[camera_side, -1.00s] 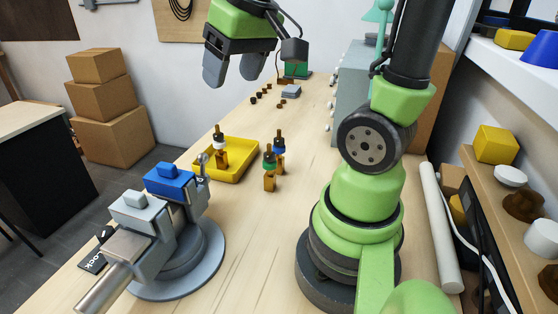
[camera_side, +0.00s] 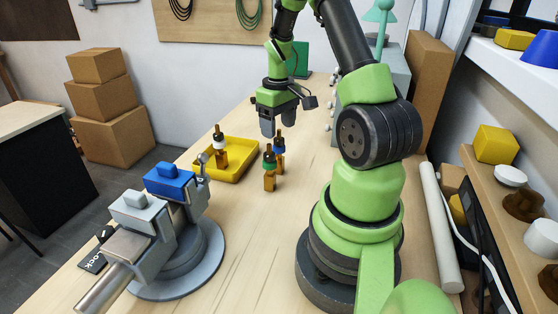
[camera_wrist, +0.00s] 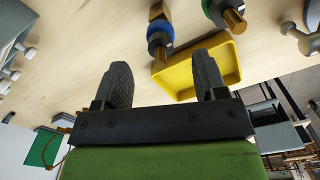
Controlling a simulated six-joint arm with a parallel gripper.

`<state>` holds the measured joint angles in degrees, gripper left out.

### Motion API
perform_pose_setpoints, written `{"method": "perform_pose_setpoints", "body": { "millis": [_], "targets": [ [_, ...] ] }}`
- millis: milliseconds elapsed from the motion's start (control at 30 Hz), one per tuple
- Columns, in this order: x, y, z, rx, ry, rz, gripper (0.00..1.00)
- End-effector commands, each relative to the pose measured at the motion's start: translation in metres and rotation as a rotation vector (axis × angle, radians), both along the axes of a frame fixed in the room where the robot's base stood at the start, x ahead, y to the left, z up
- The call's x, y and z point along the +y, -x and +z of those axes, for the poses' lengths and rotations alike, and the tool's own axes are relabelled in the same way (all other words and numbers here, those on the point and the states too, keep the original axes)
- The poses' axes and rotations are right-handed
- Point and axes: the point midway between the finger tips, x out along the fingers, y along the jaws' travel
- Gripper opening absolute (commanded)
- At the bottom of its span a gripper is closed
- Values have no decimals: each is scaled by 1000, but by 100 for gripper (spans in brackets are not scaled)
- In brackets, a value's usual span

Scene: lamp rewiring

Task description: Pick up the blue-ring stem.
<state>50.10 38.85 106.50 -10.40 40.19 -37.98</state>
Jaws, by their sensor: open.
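The blue-ring stem (camera_side: 280,148) stands upright on the bench just behind the green-ring stem (camera_side: 269,160), which partly hides it. In the wrist view the blue-ring stem (camera_wrist: 160,38) shows beyond my fingertips, roughly in line with the gap between them. The green-ring stem (camera_wrist: 224,14) is to its right there. My gripper (camera_side: 279,122) is open and empty, pointing down close above and behind the blue-ring stem. In the wrist view my gripper (camera_wrist: 163,72) has its two dark fingers spread, with no stem between them.
A yellow tray (camera_side: 238,174) sits left of the stems, with a white-ring stem (camera_side: 219,142) at it. A grey vise with a blue block (camera_side: 170,180) stands at the front left.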

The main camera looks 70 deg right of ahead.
Motion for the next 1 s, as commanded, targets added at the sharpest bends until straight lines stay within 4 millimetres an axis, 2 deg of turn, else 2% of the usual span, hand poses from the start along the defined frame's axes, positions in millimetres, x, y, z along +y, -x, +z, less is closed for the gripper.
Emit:
{"method": "perform_pose_setpoints", "body": {
  "millis": [300,400,600,633,667,900,1000],
  "targets": [
    [3,4,-45,3,-3,-1,65],
    [3,4,-51,1,-1,0,65],
    [3,3,-51,0,0,-1,65],
    [3,3,-51,0,0,-1,63],
    [3,3,-51,0,0,-1,56],
    [3,3,-51,0,0,-1,1],
    [3,3,-51,0,0,-1,0]
  ]
}}
